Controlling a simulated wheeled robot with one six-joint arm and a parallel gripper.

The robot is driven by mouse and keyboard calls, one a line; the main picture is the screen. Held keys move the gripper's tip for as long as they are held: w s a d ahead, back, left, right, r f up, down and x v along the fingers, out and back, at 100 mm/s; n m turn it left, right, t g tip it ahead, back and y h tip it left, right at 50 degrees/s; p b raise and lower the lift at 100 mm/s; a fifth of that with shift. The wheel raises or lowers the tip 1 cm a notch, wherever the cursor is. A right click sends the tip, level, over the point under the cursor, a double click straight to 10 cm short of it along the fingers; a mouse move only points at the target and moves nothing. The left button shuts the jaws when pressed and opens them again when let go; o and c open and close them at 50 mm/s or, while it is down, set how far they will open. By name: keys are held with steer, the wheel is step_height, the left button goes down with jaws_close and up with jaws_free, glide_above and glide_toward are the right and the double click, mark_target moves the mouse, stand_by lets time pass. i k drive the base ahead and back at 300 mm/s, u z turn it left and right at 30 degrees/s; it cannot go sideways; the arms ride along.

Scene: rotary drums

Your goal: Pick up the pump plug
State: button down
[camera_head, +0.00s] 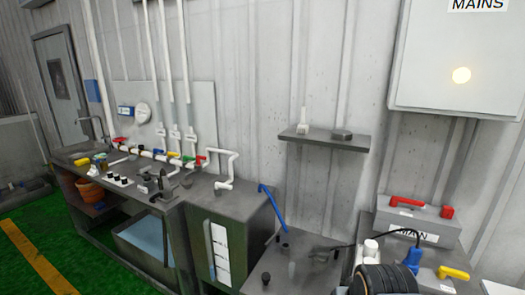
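A blue plug-like piece (411,257) stands upright at the lower right, on or beside a grey unit, with a black cable (375,240) arching to it from the left. It may be the pump plug, but no label on it can be read. I cannot tell whether it sits in a socket. My gripper is not in view. A dark ribbed round body (385,280) at the bottom edge hides part of the area in front of the blue piece.
A grey box with a red handle (408,202) stands behind the blue piece, and a yellow handle (453,272) is to its right. A white mains cabinet (460,60) hangs above. A small wall shelf (325,140) juts out. A bench (140,190) with pipes and valves runs left.

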mark_target(412, 258)
steer(key=u, duration=2.6)
steer(key=k, duration=1.25)
steer(key=z, duration=1.65)
steer(key=i, duration=0.5)
steer(key=u, duration=0.1)
